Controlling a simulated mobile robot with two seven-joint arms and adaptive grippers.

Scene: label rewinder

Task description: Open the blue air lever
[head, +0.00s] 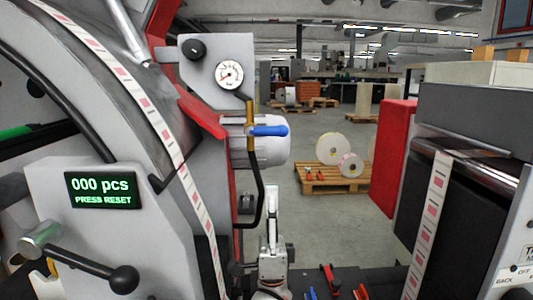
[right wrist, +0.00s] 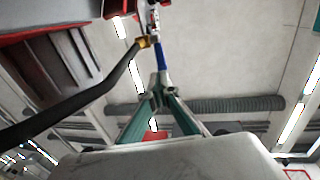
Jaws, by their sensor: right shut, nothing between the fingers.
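The blue air lever (head: 270,131) sticks out sideways to the right from a brass valve (head: 250,122) under a round pressure gauge (head: 230,75). My right gripper (head: 272,190) points upward below the lever, with a visible gap between them in the head view. In the right wrist view my gripper's fingertips (right wrist: 161,82) are together and empty. The blue lever (right wrist: 161,55) shows just beyond them, with the brass valve (right wrist: 145,42) to its left. My left gripper is not in view.
A black hose (head: 259,195) hangs from the valve left of my right gripper. A white cylindrical housing (head: 278,152) sits behind the lever. The machine panel with a green display (head: 101,190) is at left, and a red block (head: 394,155) at right. Open floor (head: 335,215) lies between.

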